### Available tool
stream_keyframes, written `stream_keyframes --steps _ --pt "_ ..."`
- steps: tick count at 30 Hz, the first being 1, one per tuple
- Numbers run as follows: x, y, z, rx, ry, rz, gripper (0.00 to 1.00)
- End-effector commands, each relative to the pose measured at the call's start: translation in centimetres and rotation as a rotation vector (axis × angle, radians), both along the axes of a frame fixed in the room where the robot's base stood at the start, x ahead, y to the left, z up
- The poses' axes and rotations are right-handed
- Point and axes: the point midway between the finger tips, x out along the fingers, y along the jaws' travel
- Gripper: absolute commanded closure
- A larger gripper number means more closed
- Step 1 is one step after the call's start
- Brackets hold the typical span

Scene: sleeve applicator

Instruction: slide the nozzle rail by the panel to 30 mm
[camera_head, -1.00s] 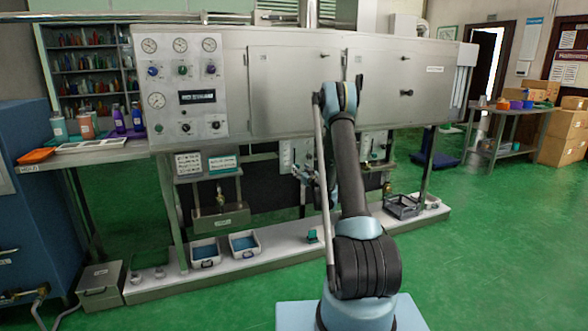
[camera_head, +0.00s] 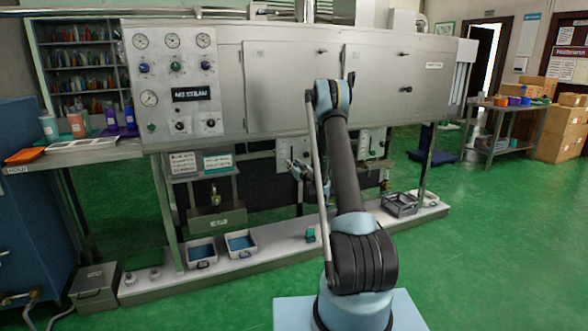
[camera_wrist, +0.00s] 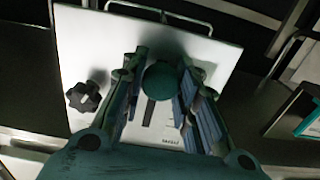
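In the wrist view a pale metal panel (camera_wrist: 205,48) fills the middle. A dark green ball knob (camera_wrist: 160,82) stands out from it, with a dark vertical slot (camera_wrist: 149,112) and small markings below. My gripper (camera_wrist: 161,60) has one finger on each side of the ball knob. The fingers look spread, with narrow gaps beside the ball; contact cannot be told for sure. The scale reading is too small to read. In the head view my gripper (camera_head: 322,190) is low in front of the machine, partly behind my arm, and a panel (camera_head: 287,160) shows beside it.
A black lobed knob (camera_wrist: 84,96) sits on the panel left of my gripper. A wire handle (camera_wrist: 160,12) lies beyond the panel's top edge. A green-and-white card (camera_wrist: 308,118) is at right. Blue-lined trays (camera_head: 241,241) and a grey crate (camera_head: 400,205) rest on the low shelf.

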Motion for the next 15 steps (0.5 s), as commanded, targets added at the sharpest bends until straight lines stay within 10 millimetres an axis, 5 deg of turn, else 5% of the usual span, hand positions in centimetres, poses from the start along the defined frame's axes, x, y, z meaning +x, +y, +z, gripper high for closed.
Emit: stream_keyframes --steps 15 --pt "0.0 0.0 2.9 0.001 0.0 -0.001 1.0"
